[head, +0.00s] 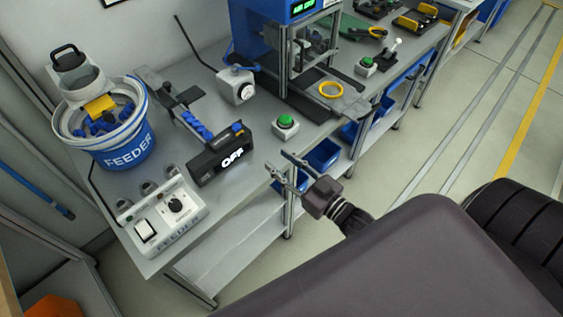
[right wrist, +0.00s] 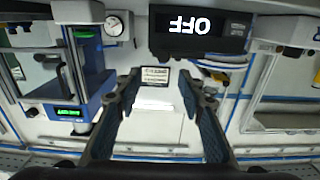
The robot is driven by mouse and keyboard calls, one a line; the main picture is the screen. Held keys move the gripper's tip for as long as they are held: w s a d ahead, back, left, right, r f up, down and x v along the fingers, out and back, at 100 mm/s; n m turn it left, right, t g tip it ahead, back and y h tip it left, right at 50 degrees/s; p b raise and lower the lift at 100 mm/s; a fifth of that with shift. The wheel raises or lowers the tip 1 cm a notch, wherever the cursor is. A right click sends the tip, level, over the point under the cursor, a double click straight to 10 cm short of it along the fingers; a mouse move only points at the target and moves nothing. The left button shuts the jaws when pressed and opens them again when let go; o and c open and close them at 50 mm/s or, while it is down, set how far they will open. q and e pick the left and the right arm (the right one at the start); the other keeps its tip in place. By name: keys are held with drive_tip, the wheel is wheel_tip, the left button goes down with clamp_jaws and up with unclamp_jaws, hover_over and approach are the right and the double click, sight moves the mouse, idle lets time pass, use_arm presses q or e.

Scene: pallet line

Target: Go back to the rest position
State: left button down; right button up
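My right gripper (head: 284,168) is in front of the workbench's front edge in the head view, above the lower shelf and a blue bin. Its two fingers are spread apart with nothing between them. In the right wrist view the same gripper (right wrist: 157,84) shows both fingers well apart, with open space between and a small framed label on the wall beyond. My left gripper is not in view.
The workbench (head: 235,193) holds a blue feeder bowl (head: 130,150), a black box reading OFF (head: 222,155), a feeder control box (head: 160,220), a green button (head: 286,122) and a blue-framed press (head: 290,40). A blue bin (head: 323,154) sits below. The floor at right is clear.

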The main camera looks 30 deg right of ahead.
drive_tip(key=s+d+f+m+g+h+b, duration=0.15)
drive_tip(key=s+f+g, duration=0.3)
drive_tip(key=f, duration=1.05)
drive_tip(key=s+d+f+g+h+b, duration=0.1)
drive_tip(key=s+d+f+g+h, duration=0.35)
drive_tip(key=f, duration=1.15)
drive_tip(key=s+a+f+g+b, duration=0.1)
drive_tip(key=s+a+f+g, duration=0.1)
drive_tip(key=s+f, duration=0.5)
drive_tip(key=s+a+f+g, duration=0.2)
drive_tip(key=s+f, duration=0.4)
drive_tip(key=s, duration=0.8)
drive_tip(key=s+a+f+g+y+b, duration=0.1)
drive_tip(key=s+a+f+g, duration=0.2)
drive_tip(key=s+f, duration=0.4)
drive_tip(key=s, duration=0.3)
drive_tip(key=shift+s+f+n+b, duration=0.15)
drive_tip(key=shift+f+n+b, duration=0.15)
drive_tip(key=shift+f+n, duration=0.05)
